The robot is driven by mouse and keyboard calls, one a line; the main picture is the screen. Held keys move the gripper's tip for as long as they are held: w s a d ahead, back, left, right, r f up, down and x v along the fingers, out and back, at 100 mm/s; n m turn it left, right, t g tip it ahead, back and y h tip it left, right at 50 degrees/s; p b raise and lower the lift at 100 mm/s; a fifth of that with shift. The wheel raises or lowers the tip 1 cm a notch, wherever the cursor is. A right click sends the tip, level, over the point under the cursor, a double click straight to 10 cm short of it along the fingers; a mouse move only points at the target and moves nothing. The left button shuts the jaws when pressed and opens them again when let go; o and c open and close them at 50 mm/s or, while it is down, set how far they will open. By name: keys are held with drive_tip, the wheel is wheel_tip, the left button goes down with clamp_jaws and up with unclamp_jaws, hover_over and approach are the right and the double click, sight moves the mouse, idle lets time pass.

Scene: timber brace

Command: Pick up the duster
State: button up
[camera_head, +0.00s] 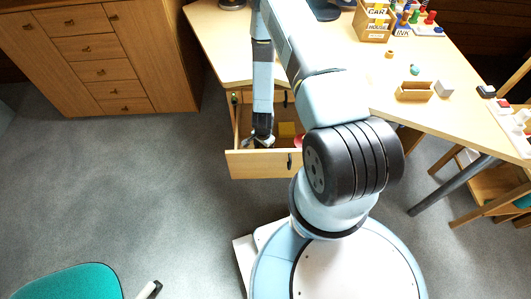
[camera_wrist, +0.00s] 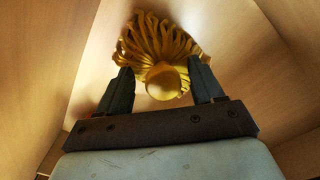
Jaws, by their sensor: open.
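The duster (camera_wrist: 160,40) shows in the wrist view as a fan of yellow strands with a round golden knob at its near end. It lies inside a wooden space with pale walls. My gripper (camera_wrist: 161,72) is open, with one dark finger on each side of the knob. I cannot tell whether either finger touches it. In the head view my gripper (camera_head: 262,139) reaches down into an open desk drawer (camera_head: 262,164). The duster cannot be made out for certain there.
A yellow item (camera_head: 287,129) and a red item (camera_head: 298,141) show in the drawer. Above is the desk top (camera_head: 222,45), with a small wooden tray (camera_head: 414,91) and several small objects at the right. A wooden cabinet (camera_head: 100,60) stands at the left.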

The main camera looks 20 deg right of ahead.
drive_tip(key=shift+f, duration=0.1)
drive_tip(key=c, duration=1.2)
